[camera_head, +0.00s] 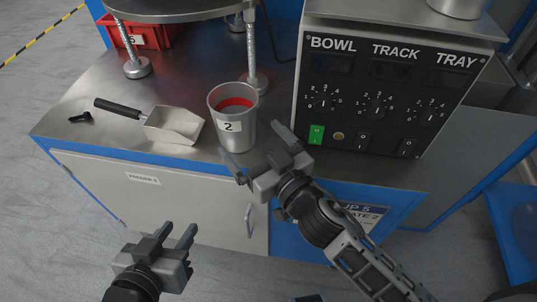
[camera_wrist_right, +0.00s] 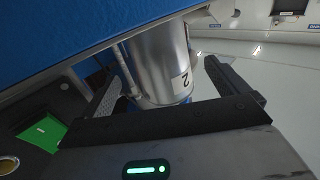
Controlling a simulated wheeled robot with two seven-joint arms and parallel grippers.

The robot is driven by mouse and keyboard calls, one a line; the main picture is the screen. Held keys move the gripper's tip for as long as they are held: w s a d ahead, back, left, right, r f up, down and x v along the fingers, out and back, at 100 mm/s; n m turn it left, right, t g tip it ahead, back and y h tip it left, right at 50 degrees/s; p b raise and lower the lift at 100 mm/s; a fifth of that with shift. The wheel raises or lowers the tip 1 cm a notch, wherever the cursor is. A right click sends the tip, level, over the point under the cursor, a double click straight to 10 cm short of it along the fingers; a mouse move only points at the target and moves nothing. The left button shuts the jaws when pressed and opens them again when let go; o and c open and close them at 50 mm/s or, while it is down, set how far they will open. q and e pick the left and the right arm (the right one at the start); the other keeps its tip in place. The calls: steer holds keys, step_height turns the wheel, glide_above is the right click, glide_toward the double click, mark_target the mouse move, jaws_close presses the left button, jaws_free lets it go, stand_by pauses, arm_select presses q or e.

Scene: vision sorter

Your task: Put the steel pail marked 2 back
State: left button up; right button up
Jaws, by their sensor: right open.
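The steel pail marked 2 (camera_head: 232,137) stands upright on the steel worktop near its front edge, with something red inside. My right gripper (camera_head: 260,149) is open, just in front and to the right of the pail, its fingers pointing towards it. In the right wrist view the pail (camera_wrist_right: 160,60) shows between the open fingers, with its 2 label to the right; I cannot tell whether a finger touches it. My left gripper (camera_head: 174,234) is open and empty, low in front of the cabinet, away from the pail.
A metal scoop (camera_head: 174,125) with a black handle lies left of the pail. A control box (camera_head: 385,85) with dials and a green switch stands to the right. A red bin (camera_head: 143,36) sits behind, near the metal posts of a round platform (camera_head: 175,10).

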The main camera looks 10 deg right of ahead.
steer(key=v, duration=0.5)
stand_by(0.5)
